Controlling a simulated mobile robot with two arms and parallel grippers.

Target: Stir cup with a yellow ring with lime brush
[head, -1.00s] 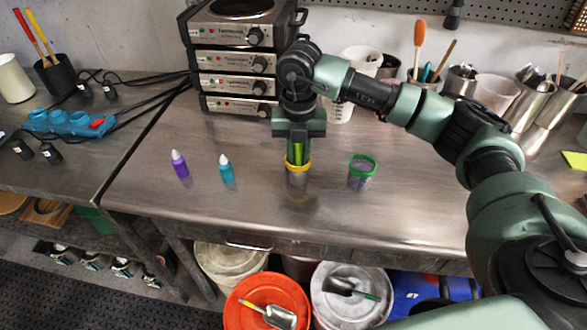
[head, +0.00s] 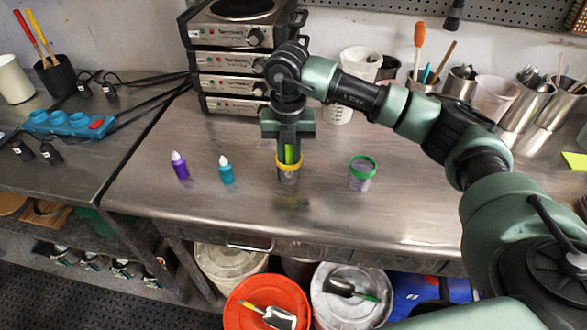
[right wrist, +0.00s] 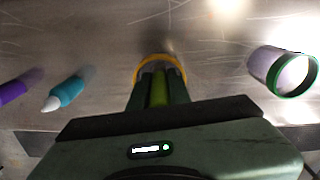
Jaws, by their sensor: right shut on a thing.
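The cup with a yellow ring (head: 289,177) stands on the steel table, and its ring shows in the right wrist view (right wrist: 160,57). My right gripper (head: 288,158) points down over this cup, its fingertips at the ring. It is shut on the lime brush (head: 289,152), which also shows between the fingers in the right wrist view (right wrist: 158,90). The brush's lower end is hidden by the fingers and the cup. My left gripper is not in view.
A cup with a green ring (head: 362,175) stands to the right. Stacked hot plates (head: 235,62) and containers line the back. The table's front strip is clear.

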